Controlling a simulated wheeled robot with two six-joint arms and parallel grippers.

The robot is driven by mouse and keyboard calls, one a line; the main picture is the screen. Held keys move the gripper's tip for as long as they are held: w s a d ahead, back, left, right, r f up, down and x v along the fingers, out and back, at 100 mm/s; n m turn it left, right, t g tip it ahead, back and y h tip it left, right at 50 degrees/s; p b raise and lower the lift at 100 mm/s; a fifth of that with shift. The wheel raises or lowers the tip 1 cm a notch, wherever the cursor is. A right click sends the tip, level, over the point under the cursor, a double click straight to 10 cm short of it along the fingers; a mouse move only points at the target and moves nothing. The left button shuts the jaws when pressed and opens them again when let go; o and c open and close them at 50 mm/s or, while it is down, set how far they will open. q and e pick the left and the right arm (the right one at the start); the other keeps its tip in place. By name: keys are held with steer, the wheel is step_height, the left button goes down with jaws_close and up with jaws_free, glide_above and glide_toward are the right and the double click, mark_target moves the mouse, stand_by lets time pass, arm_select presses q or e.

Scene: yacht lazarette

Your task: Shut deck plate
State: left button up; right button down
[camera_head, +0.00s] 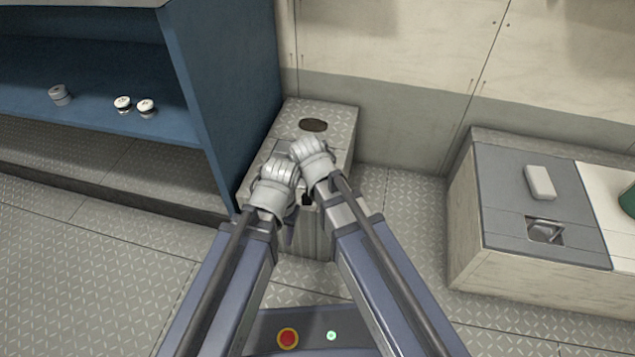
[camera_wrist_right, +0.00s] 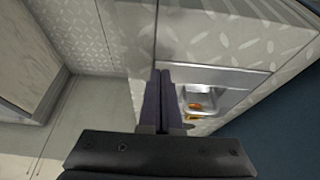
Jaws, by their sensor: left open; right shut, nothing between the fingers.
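A low diamond-plate box (camera_head: 343,115) stands between the blue shelf unit and the wall. Its top has a dark oval opening (camera_head: 313,125) near the back. My left gripper (camera_head: 278,172) is over the front left of the box top; it is open, its fingertips mostly hidden by its wrist. My right gripper (camera_wrist_right: 160,72) is shut and empty, beside the left one above the box. In the right wrist view, a recessed square fitting (camera_wrist_right: 211,101) with orange bits in it lies right of its fingers. The deck plate is largely hidden by my wrists; I cannot tell how it sits.
A blue shelf unit (camera_head: 225,80) rises close on the left, with small white round caps (camera_head: 123,103) on its shelf. On the right is a bench (camera_head: 505,235) with a white block (camera_head: 540,182) and a recessed pull (camera_head: 545,231). The floor between box and bench is clear.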

arm_select(q)
steer(key=shift+s+f, duration=0.1)
steer(key=shift+f, duration=0.35)
arm_select(e)
steer(key=shift+s+f, duration=0.15)
steer(key=shift+f, duration=0.35)
arm_select(q)
steer(key=shift+b, duration=0.3)
arm_select(e)
steer(key=shift+r, duration=0.1)
